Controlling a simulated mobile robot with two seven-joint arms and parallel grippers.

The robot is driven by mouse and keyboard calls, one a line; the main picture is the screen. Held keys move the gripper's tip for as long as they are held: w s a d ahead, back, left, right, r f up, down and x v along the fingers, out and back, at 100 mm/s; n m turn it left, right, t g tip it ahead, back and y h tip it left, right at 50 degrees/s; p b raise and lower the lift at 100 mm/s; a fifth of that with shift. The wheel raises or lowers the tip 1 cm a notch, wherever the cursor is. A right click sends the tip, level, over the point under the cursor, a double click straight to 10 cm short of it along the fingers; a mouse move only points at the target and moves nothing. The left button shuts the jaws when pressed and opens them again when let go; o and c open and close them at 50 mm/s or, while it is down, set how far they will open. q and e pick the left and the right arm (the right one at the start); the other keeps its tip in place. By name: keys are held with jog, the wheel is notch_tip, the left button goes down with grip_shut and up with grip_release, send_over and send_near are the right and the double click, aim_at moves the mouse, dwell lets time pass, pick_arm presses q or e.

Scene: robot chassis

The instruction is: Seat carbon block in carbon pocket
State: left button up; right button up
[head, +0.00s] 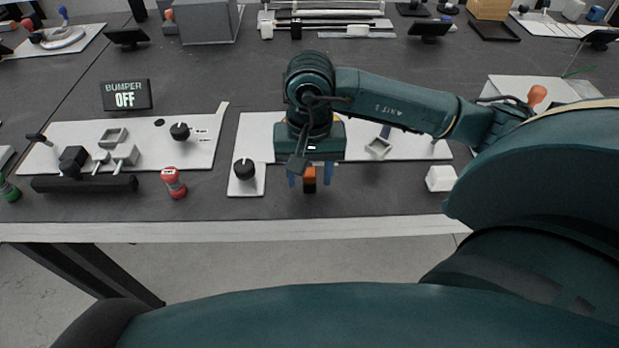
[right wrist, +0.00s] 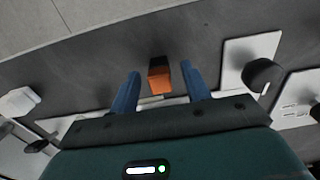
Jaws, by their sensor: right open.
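A small block, black on one face and orange on another, is probably the carbon block (head: 309,184); it stands on the dark table near the front edge. In the right wrist view the block (right wrist: 160,76) is between the two blue fingers, with a gap on each side. My right gripper (head: 310,175) is open, pointing down around the block. It also shows in the right wrist view (right wrist: 160,83). A pale square frame (head: 379,147) on the white board right of the gripper may be the carbon pocket; its label cannot be read. My left gripper is not in view.
A black knob (head: 244,169) on a white plate stands left of the gripper. A white block (head: 440,178) lies to the right. A red cylinder (head: 173,183) and a board with a black bar (head: 84,184) are further left. A sign (head: 126,95) reads "BUMPER OFF".

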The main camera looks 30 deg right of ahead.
jog(key=shift+f, duration=0.2)
grip_shut()
dwell(0.4)
jog(key=shift+r, duration=0.15)
